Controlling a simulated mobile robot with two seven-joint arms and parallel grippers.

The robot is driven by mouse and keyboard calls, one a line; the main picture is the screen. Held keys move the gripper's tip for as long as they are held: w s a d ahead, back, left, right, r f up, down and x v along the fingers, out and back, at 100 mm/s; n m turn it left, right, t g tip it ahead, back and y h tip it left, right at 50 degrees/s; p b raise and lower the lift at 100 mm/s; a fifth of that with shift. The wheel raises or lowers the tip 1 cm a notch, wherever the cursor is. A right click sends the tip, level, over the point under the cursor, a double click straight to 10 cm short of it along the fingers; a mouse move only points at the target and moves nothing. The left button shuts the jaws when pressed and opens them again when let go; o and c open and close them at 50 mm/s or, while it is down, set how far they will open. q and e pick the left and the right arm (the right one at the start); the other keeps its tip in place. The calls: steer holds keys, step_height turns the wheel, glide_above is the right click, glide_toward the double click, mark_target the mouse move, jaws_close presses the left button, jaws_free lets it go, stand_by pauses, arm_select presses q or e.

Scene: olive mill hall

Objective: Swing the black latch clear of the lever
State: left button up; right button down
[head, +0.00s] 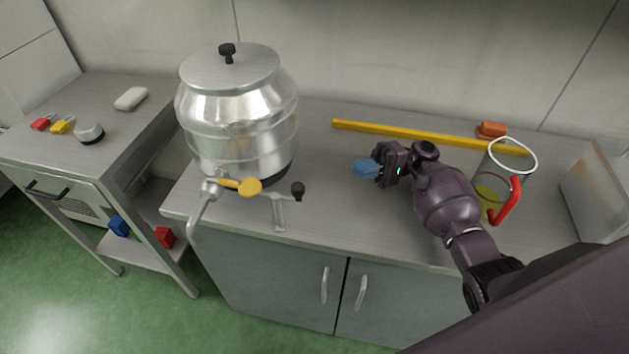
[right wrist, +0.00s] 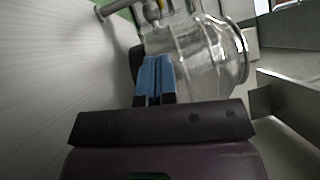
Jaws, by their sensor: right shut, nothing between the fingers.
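The steel drum (head: 238,110) stands on the counter with a tap (head: 203,205) low on its front. A yellow lever (head: 248,187) sticks out to the right from the tap. A black knob (head: 298,190), seemingly the latch's end, sits just right of the lever on a thin bar; whether the latch touches the lever is unclear. My right gripper (head: 366,168), with blue fingertips, is shut and empty, to the right of the knob and apart from it. In the right wrist view its blue fingers (right wrist: 155,78) lie together, with the drum (right wrist: 205,50) beyond.
A yellow bar (head: 410,132) lies along the back of the counter (head: 330,215), near an orange block (head: 492,130). A clear jug (head: 496,185) with a red handle stands beside my right arm. A side table (head: 90,155) at left holds small items. Counter between gripper and knob is clear.

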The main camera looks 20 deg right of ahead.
arm_select(q)
steer(key=shift+s, duration=0.1)
arm_select(e)
steer(key=shift+a+r, duration=0.1)
steer(key=shift+a, duration=0.15)
arm_select(q)
steer(key=r+p, duration=0.4)
steer(key=shift+s+a, duration=0.1)
steer(key=shift+s, duration=0.15)
arm_select(e)
steer(key=s+a+r, duration=0.2)
steer(key=a, duration=1)
steer(key=shift+s, duration=0.35)
arm_select(q)
steer(key=shift+w, duration=0.15)
arm_select(e)
steer(key=shift+a, duration=0.15)
